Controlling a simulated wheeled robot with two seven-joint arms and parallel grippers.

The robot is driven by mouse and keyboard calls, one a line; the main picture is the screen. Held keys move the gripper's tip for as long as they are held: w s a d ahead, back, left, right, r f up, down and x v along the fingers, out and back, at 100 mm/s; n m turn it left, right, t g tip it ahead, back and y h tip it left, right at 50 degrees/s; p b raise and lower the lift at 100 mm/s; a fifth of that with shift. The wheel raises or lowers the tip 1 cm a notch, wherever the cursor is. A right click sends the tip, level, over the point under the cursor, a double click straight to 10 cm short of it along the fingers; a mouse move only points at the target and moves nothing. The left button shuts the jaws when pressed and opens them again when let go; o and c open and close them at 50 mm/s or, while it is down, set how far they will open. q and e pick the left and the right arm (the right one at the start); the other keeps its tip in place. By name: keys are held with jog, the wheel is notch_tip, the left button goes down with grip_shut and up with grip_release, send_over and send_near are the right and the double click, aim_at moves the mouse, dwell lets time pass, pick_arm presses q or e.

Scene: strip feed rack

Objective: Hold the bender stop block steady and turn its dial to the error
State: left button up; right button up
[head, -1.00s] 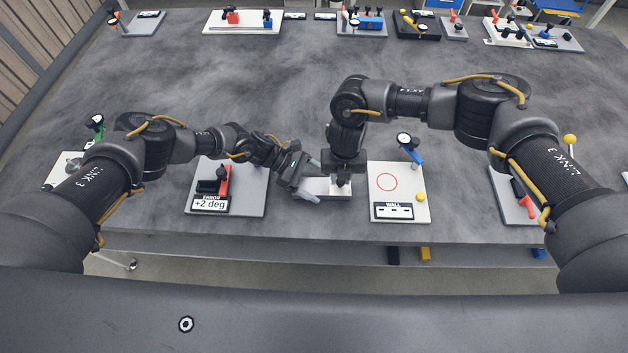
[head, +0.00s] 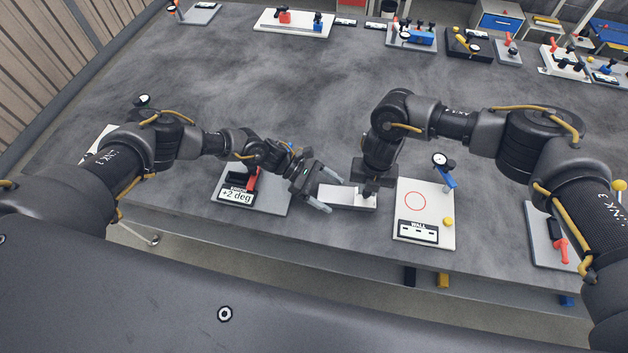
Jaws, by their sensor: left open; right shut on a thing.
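The bender stop block, which I take to be the low white block (head: 340,194), lies on the table between my two grippers. My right gripper (head: 371,190) points down and is shut on the block's right end, hiding that part. My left gripper (head: 322,196) is open beside the block's left end, fingers pointing toward it; I cannot tell whether they touch it. I cannot make out the dial. The error sign (head: 237,196) reads "+2 deg" and stands on a grey plate (head: 272,203) with a red lever (head: 252,181), left of the block.
A white board (head: 434,220) labelled WALL, with a red ring, a gauge (head: 440,160) and a yellow knob (head: 448,222), lies close right of my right gripper. A grey plate with a red handle (head: 560,249) is farther right. More fixtures line the far edge; the middle table is clear.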

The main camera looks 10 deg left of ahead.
aim_at(337, 194)
pick_arm(q)
jog(key=a+r, duration=0.1)
jog(key=a, duration=0.1)
jog(key=a+r+n+t, duration=0.1)
jog(key=a, duration=0.2)
jog(key=a+r+t, duration=0.1)
jog(key=a, duration=0.1)
jog(key=shift+s+a+r+n+h, duration=0.1)
jog(key=shift+a+n+h, duration=0.25)
jog(key=shift+n+h, duration=0.05)
pick_arm(e)
jog(key=shift+s+a, duration=0.1)
jog(key=shift+a, duration=0.05)
pick_arm(q)
jog(key=shift+a+r+t, duration=0.15)
jog(key=shift+t, duration=0.15)
jog(key=shift+d, duration=0.25)
pick_arm(e)
jog(key=shift+d, duration=0.25)
pick_arm(q)
jog(key=x, duration=1)
jog(key=shift+d, duration=0.1)
jog(key=shift+d+f, duration=0.4)
jog(key=shift+d, duration=0.05)
pick_arm(e)
jog(key=shift+a, duration=0.1)
pick_arm(q)
jog(key=shift+d, duration=0.1)
pick_arm(e)
jog(key=shift+r, duration=0.1)
